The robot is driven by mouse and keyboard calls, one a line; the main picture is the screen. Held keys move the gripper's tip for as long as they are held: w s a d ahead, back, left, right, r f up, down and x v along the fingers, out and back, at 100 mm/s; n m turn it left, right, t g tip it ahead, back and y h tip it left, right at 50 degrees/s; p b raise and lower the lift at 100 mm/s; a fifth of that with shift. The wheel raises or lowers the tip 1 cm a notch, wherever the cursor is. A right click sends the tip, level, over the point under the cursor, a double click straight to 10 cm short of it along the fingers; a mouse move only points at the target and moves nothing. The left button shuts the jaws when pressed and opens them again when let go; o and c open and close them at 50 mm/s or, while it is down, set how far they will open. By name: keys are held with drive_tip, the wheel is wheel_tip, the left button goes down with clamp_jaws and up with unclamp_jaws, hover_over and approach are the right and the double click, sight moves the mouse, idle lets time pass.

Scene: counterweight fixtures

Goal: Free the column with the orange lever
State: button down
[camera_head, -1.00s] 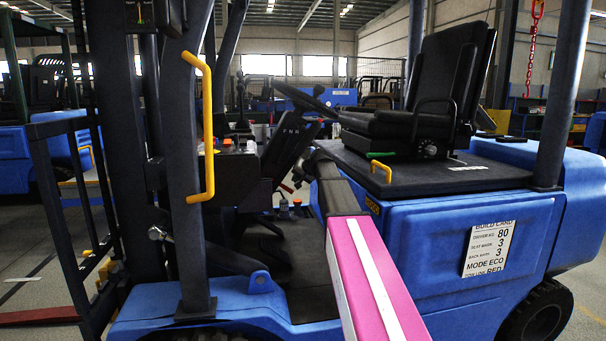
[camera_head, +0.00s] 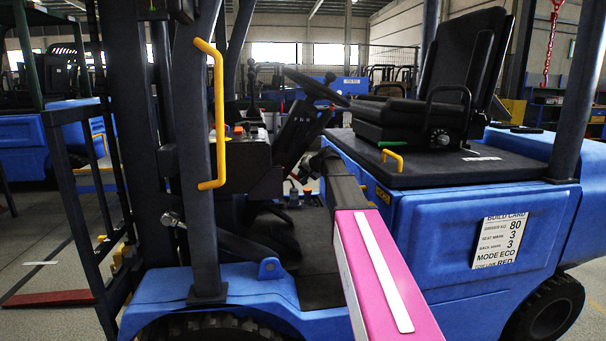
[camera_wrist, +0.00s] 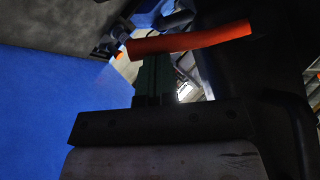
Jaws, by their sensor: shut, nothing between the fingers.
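The orange lever (camera_wrist: 190,40) shows in the wrist view as a bar lying nearly level across the upper middle, right end slightly higher. My gripper (camera_wrist: 152,70) is shut and empty just below the lever's left half; I cannot tell whether they touch. In the head view the dark steering column (camera_head: 298,128) rises, tilted, in front of the seat, with the black steering wheel (camera_head: 316,86) at its top.
A blue body panel (camera_wrist: 75,120) fills the left of the wrist view. In the head view, the black seat (camera_head: 440,90) stands right of the column. A mast post with a yellow grab handle (camera_head: 218,120) stands at left. A build card (camera_head: 498,241) is on the truck's side.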

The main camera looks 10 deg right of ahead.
drive_tip(key=a+f+m+t+y, duration=0.1)
drive_tip(key=a+f+m+y, duration=0.2)
drive_tip(key=a+f+y, duration=0.2)
drive_tip(key=shift+a+f+t, duration=0.4)
drive_tip(key=shift+f, duration=0.45)
drive_tip(key=shift+a, duration=0.1)
idle(0.5)
drive_tip(key=shift+s, duration=0.1)
drive_tip(key=v, duration=1.1)
drive_tip(key=shift+f, duration=0.1)
